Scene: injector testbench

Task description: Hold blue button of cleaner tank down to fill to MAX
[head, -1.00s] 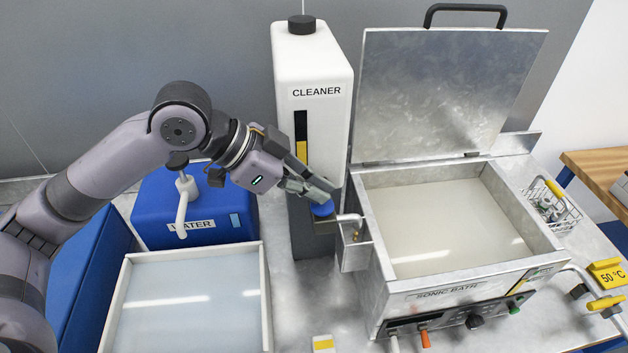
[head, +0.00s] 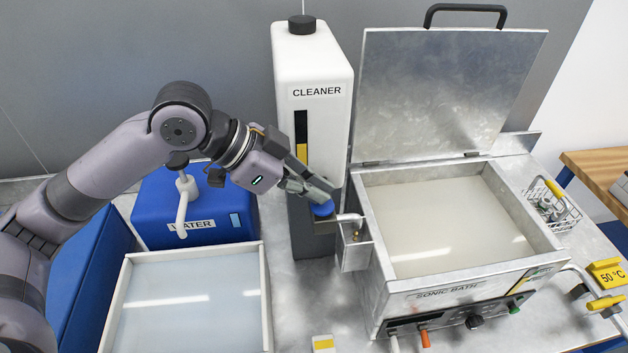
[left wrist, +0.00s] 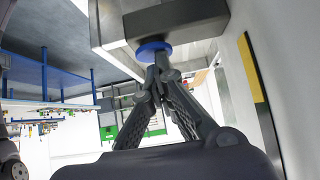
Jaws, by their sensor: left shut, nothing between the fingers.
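The white cleaner tank (head: 313,75) stands upright at the back centre, with a dark level window on its front. Yellow liquid (head: 302,153) shows in the lower part of that window; the gripper hides its lower end. My right gripper is not in view.
The sonic bath (head: 375,225) with its lid raised holds pale liquid, right of the tank. A blue water tank (head: 150,215) and a white-rimmed tray (head: 262,300) are on the left.

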